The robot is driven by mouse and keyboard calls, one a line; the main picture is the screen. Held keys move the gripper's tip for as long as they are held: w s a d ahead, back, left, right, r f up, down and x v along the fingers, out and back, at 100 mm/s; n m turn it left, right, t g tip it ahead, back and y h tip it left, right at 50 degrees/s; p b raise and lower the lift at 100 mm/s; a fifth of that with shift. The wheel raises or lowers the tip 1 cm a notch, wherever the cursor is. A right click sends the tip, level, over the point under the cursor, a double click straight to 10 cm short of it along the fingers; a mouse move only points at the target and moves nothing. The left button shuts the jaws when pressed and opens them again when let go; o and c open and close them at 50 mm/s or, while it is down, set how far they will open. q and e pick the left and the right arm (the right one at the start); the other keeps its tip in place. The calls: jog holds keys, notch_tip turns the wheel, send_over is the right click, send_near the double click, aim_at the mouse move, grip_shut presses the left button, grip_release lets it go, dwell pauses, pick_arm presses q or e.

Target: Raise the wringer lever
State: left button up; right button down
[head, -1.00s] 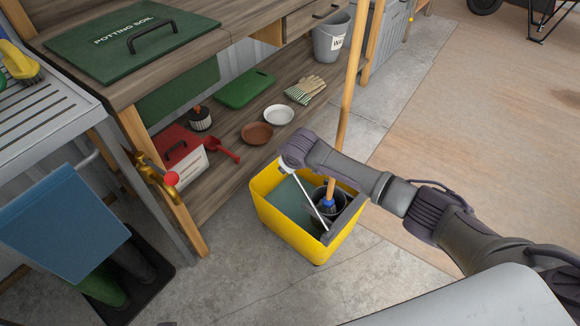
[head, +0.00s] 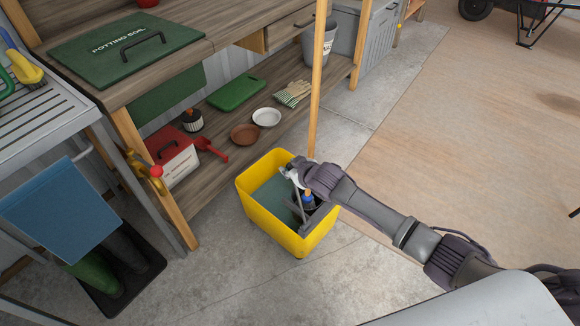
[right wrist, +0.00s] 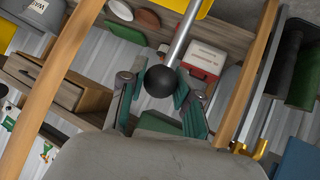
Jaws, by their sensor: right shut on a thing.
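The yellow mop bucket (head: 262,222) stands on the concrete floor, with a dark grey wringer (head: 318,219) at its right side. The metal wringer lever (head: 299,200) rises steeply from the wringer to my right gripper (head: 289,172). In the right wrist view the lever's silver rod (right wrist: 183,35) ends in a black ball knob (right wrist: 160,81), which sits between the green-padded fingers of my right gripper (right wrist: 160,95). The gripper is shut on the lever at this knob. In the head view the gripper mostly hides the knob. My left gripper is not in view.
A wooden potting bench (head: 200,170) with a low shelf is behind the bucket. Boots on a black tray (head: 125,300) are at left.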

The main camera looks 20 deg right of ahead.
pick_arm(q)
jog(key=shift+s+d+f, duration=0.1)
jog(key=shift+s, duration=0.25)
pick_arm(e)
jog(key=shift+s+d+r, duration=0.1)
jog(key=shift+s, duration=0.15)
jog(key=c, duration=0.8)
grip_release()
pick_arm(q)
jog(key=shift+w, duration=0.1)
pick_arm(e)
jog(key=v, duration=1.2)
jog(key=shift+d, duration=0.1)
